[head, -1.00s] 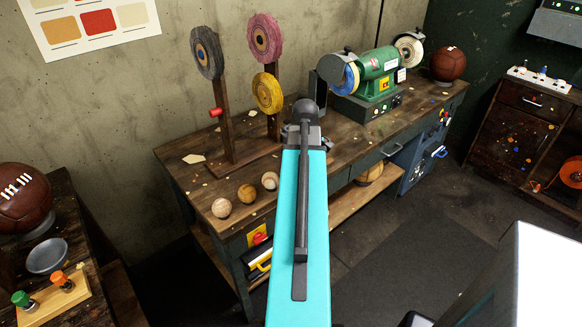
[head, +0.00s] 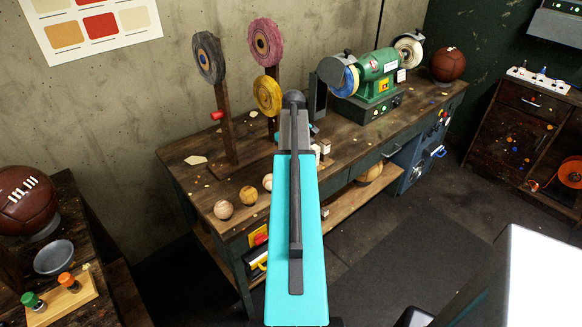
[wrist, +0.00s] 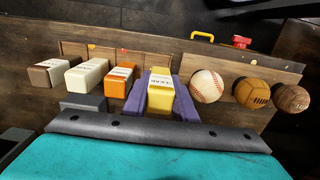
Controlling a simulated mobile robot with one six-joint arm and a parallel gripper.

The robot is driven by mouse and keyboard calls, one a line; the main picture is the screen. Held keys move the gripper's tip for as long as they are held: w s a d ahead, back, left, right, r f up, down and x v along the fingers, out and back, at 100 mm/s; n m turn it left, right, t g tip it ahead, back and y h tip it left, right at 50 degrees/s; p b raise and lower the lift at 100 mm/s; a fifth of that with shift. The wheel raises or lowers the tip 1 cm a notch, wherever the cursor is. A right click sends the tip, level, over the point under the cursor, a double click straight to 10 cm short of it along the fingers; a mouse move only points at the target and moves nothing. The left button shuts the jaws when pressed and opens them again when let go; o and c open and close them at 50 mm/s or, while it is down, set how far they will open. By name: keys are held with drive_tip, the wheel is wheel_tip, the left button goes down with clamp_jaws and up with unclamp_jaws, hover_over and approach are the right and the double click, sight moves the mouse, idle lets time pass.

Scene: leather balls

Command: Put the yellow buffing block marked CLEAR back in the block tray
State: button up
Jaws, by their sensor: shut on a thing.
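In the wrist view the yellow block (wrist: 160,99), with a pale top label reading CLEAR, is between the two purple fingers of my gripper (wrist: 160,88). My gripper is shut on it. An orange block (wrist: 118,87), a cream block (wrist: 86,77) and a brown block with a white top (wrist: 52,73) stand in a row to its left, by the wooden block tray (wrist: 136,58). Whether the yellow block touches the tray is unclear. In the head view my arm hides the gripper and the yellow block; pale blocks (head: 323,149) show just right of the arm.
A baseball (wrist: 206,86), a tan ball (wrist: 251,92) and a brown ball (wrist: 291,99) lie right of the gripper in the wrist view. In the head view, buffing wheels (head: 268,95) on posts and a green grinder (head: 378,70) stand behind on the bench (head: 190,170).

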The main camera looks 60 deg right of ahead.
drive_tip(key=shift+w+d, duration=0.55)
drive_tip(key=shift+f, duration=0.15)
drive_tip(key=shift+f+p, duration=0.9)
drive_tip(key=shift+f, duration=0.75)
drive_tip(key=shift+f, duration=0.1)
drive_tip(key=o, duration=0.7)
drive_tip(key=shift+c, duration=0.2)
